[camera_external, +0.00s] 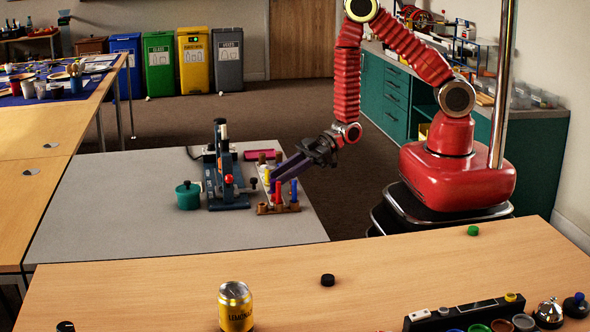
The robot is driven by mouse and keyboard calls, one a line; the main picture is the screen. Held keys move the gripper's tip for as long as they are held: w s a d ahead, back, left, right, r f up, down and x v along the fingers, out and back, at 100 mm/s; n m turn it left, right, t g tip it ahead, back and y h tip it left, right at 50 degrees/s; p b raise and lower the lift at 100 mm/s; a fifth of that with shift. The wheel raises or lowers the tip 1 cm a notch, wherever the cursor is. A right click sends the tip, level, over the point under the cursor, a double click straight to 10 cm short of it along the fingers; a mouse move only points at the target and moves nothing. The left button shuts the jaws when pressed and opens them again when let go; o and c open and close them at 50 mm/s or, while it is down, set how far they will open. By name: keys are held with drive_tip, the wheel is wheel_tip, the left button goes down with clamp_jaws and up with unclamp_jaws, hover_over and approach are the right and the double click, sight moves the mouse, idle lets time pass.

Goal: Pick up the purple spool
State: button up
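A small wooden rack (264,210) stands on the grey table and holds upright pieces, among them a red one (277,193), a blue one (294,190) and a yellow one (266,177). My gripper (277,176) reaches down from the right, its long dark purplish fingers slanting over the rack. I cannot make out a purple spool apart from these fingers; it may be hidden by them. The view is too small to tell whether the fingers hold anything or how far they are apart.
A dark blue press-like device (226,180) stands just left of the rack, with a green lidded pot (188,196) beside it. A pink item (262,155) lies behind the rack. The front wooden table holds a yellow can (235,306). The grey table's left part is clear.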

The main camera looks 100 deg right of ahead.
sight(273, 180)
drive_tip(key=shift+x, duration=1.95)
drive_tip(key=shift+c, duration=0.4)
clamp_jaws()
drive_tip(key=shift+r, duration=0.15)
drive_tip(key=shift+r, duration=4.9)
